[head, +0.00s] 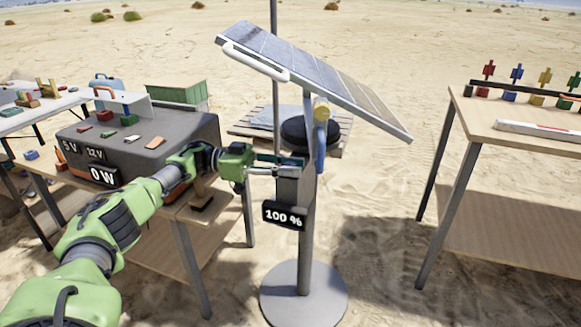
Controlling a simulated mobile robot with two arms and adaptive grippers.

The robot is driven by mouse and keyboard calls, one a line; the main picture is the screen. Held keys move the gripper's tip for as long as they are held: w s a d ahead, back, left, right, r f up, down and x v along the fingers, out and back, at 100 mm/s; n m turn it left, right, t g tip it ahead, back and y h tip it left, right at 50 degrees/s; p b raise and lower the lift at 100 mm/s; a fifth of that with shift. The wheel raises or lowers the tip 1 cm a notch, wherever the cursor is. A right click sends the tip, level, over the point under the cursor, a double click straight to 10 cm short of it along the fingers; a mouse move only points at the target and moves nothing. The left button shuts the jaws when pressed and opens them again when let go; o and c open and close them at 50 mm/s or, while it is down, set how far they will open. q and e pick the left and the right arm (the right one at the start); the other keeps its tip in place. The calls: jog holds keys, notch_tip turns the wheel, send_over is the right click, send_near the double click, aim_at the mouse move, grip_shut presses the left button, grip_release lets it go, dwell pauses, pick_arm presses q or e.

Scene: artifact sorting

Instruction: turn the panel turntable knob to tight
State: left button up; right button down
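The tilted solar panel (310,75) stands on a grey pole (307,240) with a round base. A white handle bar (255,62) runs along the panel's left edge. A yellow cylinder (321,110) and a blue part (321,148) sit at the pole top under the panel. My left gripper (294,168) reaches in from the left, its fingertips at the top of a grey box (290,192) on the pole. The finger gap is too small to judge. I cannot make out the turntable knob for certain; the gripper may hide it. My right gripper is out of view.
A display (284,215) on the pole reads "100 %". At left, a table holds a dark grey box (135,140) whose labels read "5 V", "12 V" and "0 W". At right, a wooden table (520,125) carries coloured figures. A pallet (250,130) lies behind the pole.

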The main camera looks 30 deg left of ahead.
aim_at(292, 164)
pick_arm(q)
jog(key=o, duration=0.4)
jog(key=shift+d, duration=0.1)
jog(key=shift+o, duration=0.2)
notch_tip(292, 164, up, 10)
jog(key=shift+r, duration=0.1)
dwell(0.4)
